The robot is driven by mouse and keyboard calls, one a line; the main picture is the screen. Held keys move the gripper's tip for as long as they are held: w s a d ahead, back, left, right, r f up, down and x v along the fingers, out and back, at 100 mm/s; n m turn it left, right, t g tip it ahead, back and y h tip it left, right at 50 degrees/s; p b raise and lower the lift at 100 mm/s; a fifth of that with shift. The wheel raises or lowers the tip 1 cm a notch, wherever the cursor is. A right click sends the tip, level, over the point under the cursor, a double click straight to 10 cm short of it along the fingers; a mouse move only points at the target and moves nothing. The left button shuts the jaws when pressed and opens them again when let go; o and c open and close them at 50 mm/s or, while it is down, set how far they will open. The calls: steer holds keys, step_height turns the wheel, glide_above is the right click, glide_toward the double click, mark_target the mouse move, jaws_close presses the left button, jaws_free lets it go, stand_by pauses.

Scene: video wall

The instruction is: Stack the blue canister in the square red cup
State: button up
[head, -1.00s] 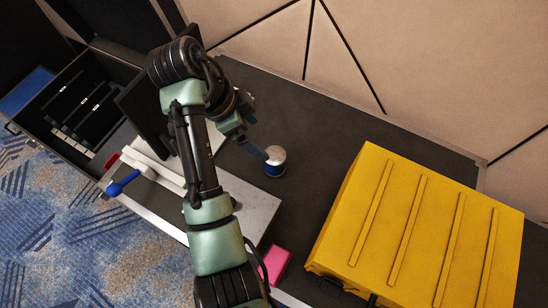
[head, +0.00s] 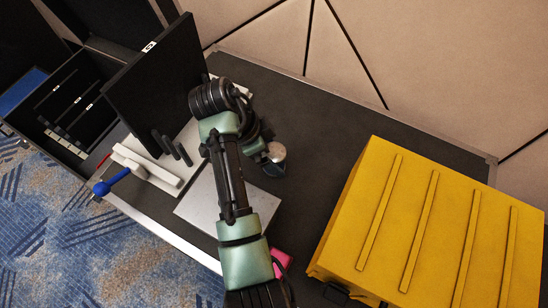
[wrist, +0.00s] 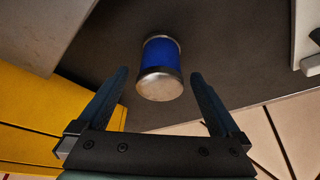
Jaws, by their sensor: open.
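The blue canister (head: 277,168) stands upright on the dark tabletop, its silver lid partly covered by my wrist in the head view. In the wrist view the canister (wrist: 161,52) shows its blue side and silver ends, centred between my fingers. My gripper (wrist: 159,76) is open and empty, with a finger to each side of the canister and gaps between; I cannot tell how far off the fingertips are. A pink-red, square-edged thing (head: 281,259) shows beside my forearm, partly hidden; I cannot tell whether it is the square red cup.
A large yellow case (head: 428,225) stands at the right. A black monitor (head: 160,75) stands at the left, near a flat grey plate (head: 203,201) and a white bar with a blue-ended handle (head: 113,182). The dark tabletop (head: 335,135) is clear behind and right of the canister.

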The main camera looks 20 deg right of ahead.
jaws_close()
stand_by(0.5)
